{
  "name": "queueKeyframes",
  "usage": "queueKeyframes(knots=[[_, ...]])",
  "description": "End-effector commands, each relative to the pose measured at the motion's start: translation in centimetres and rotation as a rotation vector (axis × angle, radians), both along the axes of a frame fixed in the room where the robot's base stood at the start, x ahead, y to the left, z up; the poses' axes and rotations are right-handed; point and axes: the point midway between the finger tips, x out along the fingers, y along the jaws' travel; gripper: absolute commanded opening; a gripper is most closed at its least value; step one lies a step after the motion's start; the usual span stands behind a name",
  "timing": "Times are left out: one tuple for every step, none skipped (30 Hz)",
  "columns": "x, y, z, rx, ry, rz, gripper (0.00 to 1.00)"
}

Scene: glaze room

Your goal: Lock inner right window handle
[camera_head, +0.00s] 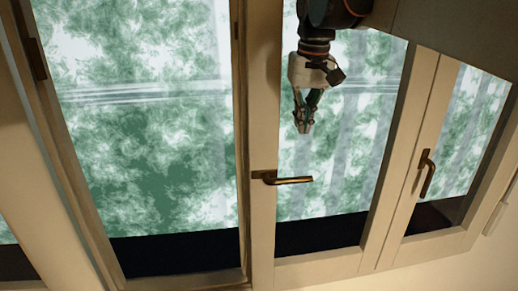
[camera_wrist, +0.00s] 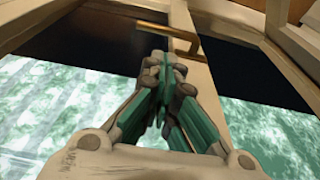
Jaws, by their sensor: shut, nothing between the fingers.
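A bronze lever handle (camera_head: 290,179) sits on the pale upright frame between the left and middle panes. Its lever points right, nearly level. The same kind of handle (camera_wrist: 172,32) shows in the wrist view, beyond my fingertips and lying across the frame. A second bronze handle (camera_head: 427,174) is on the frame farther right, its lever hanging down at a slant. I cannot tell for sure which one is called inner right. My gripper (camera_head: 304,129) points down in front of the middle pane, above the first handle and apart from it. Its fingers (camera_wrist: 165,62) are closed together and empty.
Pale window frames (camera_head: 262,110) divide several panes with green and white patterns behind. A dark band (camera_head: 320,236) runs along the bottom of the panes. A hinge (camera_head: 36,58) shows on the left frame. The space between my gripper and the first handle looks clear.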

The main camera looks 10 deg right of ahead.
Motion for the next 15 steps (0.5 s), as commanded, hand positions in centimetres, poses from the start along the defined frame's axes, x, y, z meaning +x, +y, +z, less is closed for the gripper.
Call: queueKeyframes(knots=[[0.0, 0.0, -0.1, 0.0, 0.0, 0.0, 0.0], [0.0, 0.0, -0.1, 0.0, 0.0, 0.0, 0.0], [0.0, 0.0, -0.1, 0.0, 0.0, 0.0, 0.0], [0.0, 0.0, -0.1, 0.0, 0.0, 0.0, 0.0], [0.0, 0.0, -0.1, 0.0, 0.0, 0.0, 0.0], [0.0, 0.0, -0.1, 0.0, 0.0, 0.0, 0.0], [0.0, 0.0, -0.1, 0.0, 0.0, 0.0, 0.0], [0.0, 0.0, -0.2, 0.0, 0.0, 0.0, 0.0], [0.0, 0.0, -0.3, 0.0, 0.0, 0.0, 0.0], [0.1, 0.0, -0.5, 0.0, 0.0, 0.0, 0.0], [0.1, 0.0, -0.7, 0.0, 0.0, 0.0, 0.0], [0.2, 0.0, -1.0, 0.0, 0.0, 0.0, 0.0], [0.3, 0.0, -1.4, 0.0, -0.001, 0.0, 0.0], [0.3, 0.0, -1.8, 0.0, -0.001, 0.0, 0.0], [0.4, 0.0, -2.4, 0.0, -0.001, 0.0, 0.0]])
